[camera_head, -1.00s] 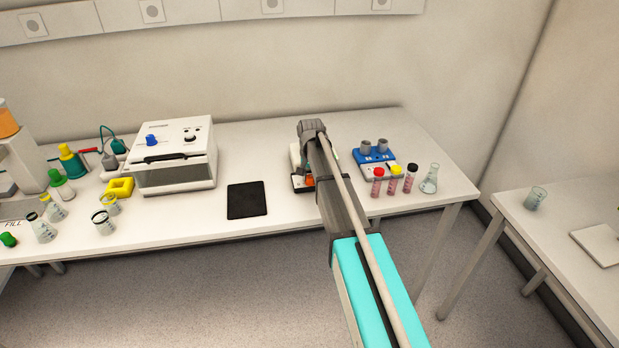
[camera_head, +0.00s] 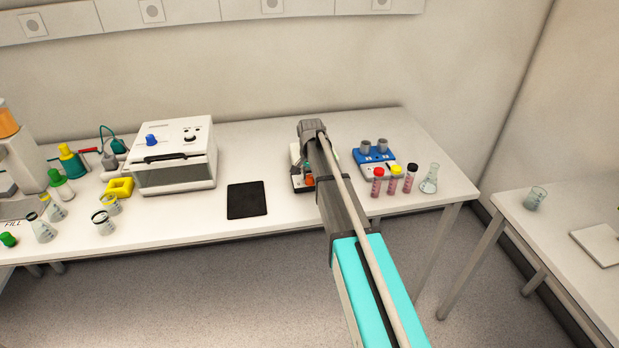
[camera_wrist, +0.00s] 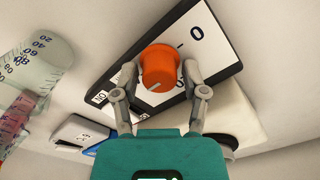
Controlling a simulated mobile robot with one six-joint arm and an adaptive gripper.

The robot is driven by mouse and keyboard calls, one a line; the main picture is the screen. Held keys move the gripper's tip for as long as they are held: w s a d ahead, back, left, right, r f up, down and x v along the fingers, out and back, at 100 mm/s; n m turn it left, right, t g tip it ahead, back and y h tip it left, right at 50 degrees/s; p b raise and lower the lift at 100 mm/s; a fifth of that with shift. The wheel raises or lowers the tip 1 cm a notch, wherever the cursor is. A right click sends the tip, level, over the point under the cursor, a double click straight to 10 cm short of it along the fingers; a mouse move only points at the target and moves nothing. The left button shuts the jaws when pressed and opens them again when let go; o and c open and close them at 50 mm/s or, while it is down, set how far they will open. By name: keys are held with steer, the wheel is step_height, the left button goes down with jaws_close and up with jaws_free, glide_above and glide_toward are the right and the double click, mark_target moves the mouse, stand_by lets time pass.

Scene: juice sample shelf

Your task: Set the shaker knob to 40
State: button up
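The orange shaker knob (camera_wrist: 159,69) sits on a black-and-white dial panel (camera_wrist: 222,58) in the wrist view. A pale pointer line shows on its face, towards the lower left; a "0" and a "10" are legible on the panel. My gripper (camera_wrist: 159,67) has its fingers spread, one on each side of the knob, with what look like narrow gaps. My arm hides much of the shaker (camera_head: 298,183), and the fingers are mostly hidden there.
A blue-topped device (camera_head: 373,158) and capped vials (camera_head: 394,180) stand just right of the shaker, with a flask (camera_head: 430,179) beyond. A black pad (camera_head: 247,200) lies to the left, then a white box device (camera_head: 174,156). Glassware shows at the wrist view's left edge (camera_wrist: 36,58).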

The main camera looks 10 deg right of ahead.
steer(key=shift+o, duration=0.5)
steer(key=shift+r, duration=0.1)
